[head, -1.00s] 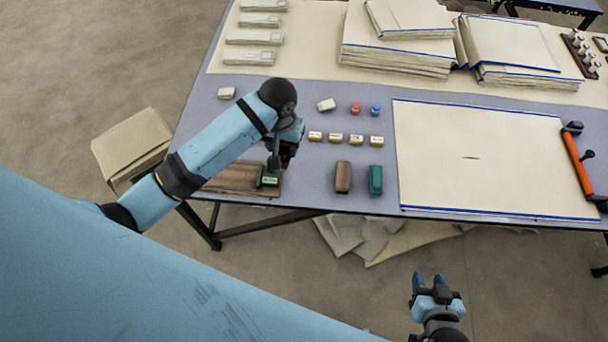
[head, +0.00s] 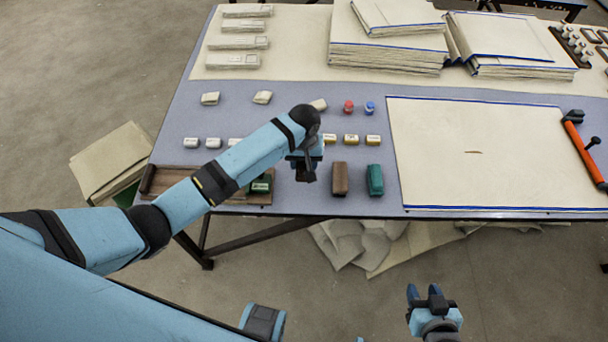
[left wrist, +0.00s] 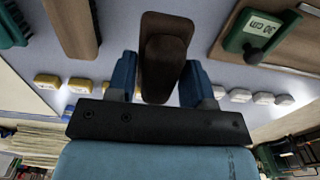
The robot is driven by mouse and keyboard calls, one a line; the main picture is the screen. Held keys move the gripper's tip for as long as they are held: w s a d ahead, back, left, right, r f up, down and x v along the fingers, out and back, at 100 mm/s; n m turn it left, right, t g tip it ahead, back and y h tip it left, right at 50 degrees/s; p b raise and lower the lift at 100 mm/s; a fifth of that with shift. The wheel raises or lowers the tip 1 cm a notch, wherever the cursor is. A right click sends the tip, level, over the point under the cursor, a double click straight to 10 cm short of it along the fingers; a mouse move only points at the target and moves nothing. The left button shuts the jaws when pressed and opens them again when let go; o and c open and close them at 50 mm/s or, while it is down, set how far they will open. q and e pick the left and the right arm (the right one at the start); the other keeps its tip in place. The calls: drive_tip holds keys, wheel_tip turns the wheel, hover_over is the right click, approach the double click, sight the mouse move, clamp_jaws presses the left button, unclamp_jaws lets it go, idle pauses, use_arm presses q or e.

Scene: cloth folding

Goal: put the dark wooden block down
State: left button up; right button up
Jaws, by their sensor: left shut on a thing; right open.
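The dark wooden block (left wrist: 165,52) is between the fingers of my left gripper (left wrist: 160,82) in the left wrist view, with its far end reaching past the fingertips. In the head view my left gripper (head: 303,168) is over the near part of the table, just left of a brown block (head: 340,178). The held block is mostly hidden there by the gripper, and its clearance from the tabletop is hard to judge. My right gripper (head: 424,292) is open and empty, off the table's near edge at lower right.
A teal block (head: 375,180) stands right of the brown one. A green labelled block (head: 260,186) lies on a wooden board (head: 175,182) at left. Small yellow-and-white blocks (head: 351,139) line up behind. A cream cloth (head: 480,150) covers the right side.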

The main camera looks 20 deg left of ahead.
use_arm(q)
wheel_tip(320, 180, down, 6)
drive_tip(key=shift+f, duration=0.35)
drive_tip(key=shift+f, duration=0.1)
drive_tip(key=o, duration=1)
drive_tip(key=shift+c, duration=0.2)
